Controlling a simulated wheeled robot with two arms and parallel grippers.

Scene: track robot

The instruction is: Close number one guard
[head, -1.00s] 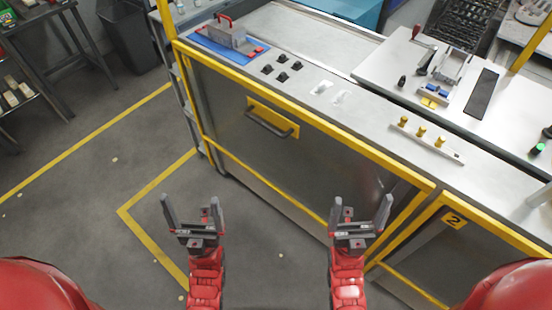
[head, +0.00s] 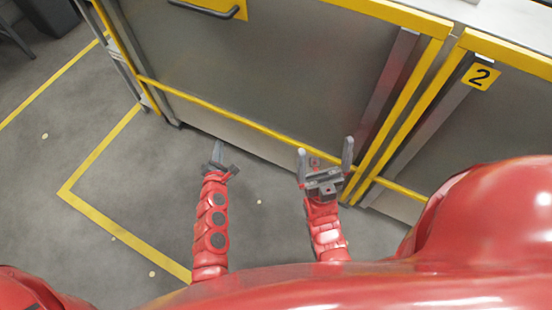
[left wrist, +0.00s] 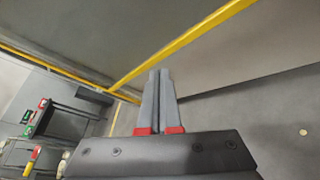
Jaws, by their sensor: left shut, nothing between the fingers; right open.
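The guard beside the one marked 2 is a large grey panel (head: 270,75) in a yellow frame, at the top of the head view. Its dark handle (head: 205,9) sits on a yellow plate, partly cut off by the top edge. No number 1 label shows. My left gripper (head: 217,153) is shut and empty, low in front of the panel's lower left part and below the handle. Its closed fingers also show in the left wrist view (left wrist: 160,85). My right gripper (head: 325,147) is open and empty, in front of the panel's lower right corner.
The guard with the number 2 plate (head: 481,76) stands to the right. Yellow floor lines (head: 85,160) mark the open grey floor at left. A rack with tools (left wrist: 35,120) shows at the left of the left wrist view.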

